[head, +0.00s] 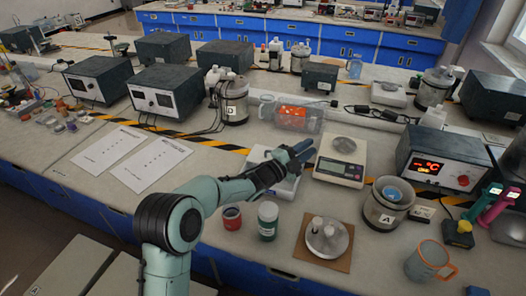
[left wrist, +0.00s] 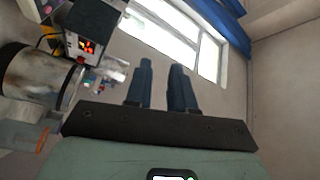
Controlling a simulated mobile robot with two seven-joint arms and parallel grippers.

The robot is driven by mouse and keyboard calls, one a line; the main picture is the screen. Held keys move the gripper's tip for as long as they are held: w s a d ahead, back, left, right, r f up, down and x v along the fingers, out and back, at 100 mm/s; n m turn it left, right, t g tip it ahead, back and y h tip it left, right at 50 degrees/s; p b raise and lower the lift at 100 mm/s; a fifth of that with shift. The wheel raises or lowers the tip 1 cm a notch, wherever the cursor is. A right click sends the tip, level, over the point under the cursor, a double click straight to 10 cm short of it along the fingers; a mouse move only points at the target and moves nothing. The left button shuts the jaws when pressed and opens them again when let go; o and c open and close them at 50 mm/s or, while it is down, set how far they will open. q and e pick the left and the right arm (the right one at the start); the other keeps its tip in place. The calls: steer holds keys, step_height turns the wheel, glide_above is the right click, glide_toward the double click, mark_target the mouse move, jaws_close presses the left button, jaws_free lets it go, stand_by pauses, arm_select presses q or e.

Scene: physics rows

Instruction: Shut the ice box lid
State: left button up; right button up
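I cannot make out a box clearly marked as the ice box, or its hinged lid. A clear, low box (head: 297,118) with glowing orange-red contents stands mid-bench; I cannot tell whether it is the ice box. My left gripper (head: 304,150) is in front of that box, above a white scale, with its fingers pointing right. In the left wrist view the two dark blue fingers (left wrist: 162,68) stand apart with nothing between them. My right gripper is in neither view.
A digital scale (head: 341,165), an open metal vessel marked A (head: 387,209), a round metal lid (head: 327,237) on a brown board and an orange-handled mug (head: 427,262) crowd the right. A red jar (head: 231,218) and green jar (head: 268,219) stand below my left forearm.

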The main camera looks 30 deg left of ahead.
arm_select(q)
steer(key=s+a+f+m+g+y+p, duration=0.1)
steer(key=s+a+f+g+y, duration=0.15)
steer(key=a+f, duration=0.45)
steer(key=s+a+f+m+g+y, duration=0.1)
steer(key=s+a+f+y, duration=0.3)
steer(key=a, duration=0.6)
steer(key=w+f+p, duration=0.1)
steer(key=w, duration=0.3)
steer(key=w+d+f+h+p, duration=0.1)
steer(key=w, duration=0.3)
steer(key=w+d+f+h+p, duration=0.1)
steer(key=w, duration=0.3)
steer(key=shift+w+d+t, duration=0.1)
steer(key=shift+w+t, duration=0.05)
steer(key=shift+t, duration=0.1)
steer(key=shift+p+x, duration=0.55)
steer(key=shift+x, duration=0.3)
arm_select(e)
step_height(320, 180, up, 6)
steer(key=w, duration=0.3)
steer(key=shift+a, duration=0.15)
arm_select(q)
jaws_close()
steer(key=shift+f, duration=0.1)
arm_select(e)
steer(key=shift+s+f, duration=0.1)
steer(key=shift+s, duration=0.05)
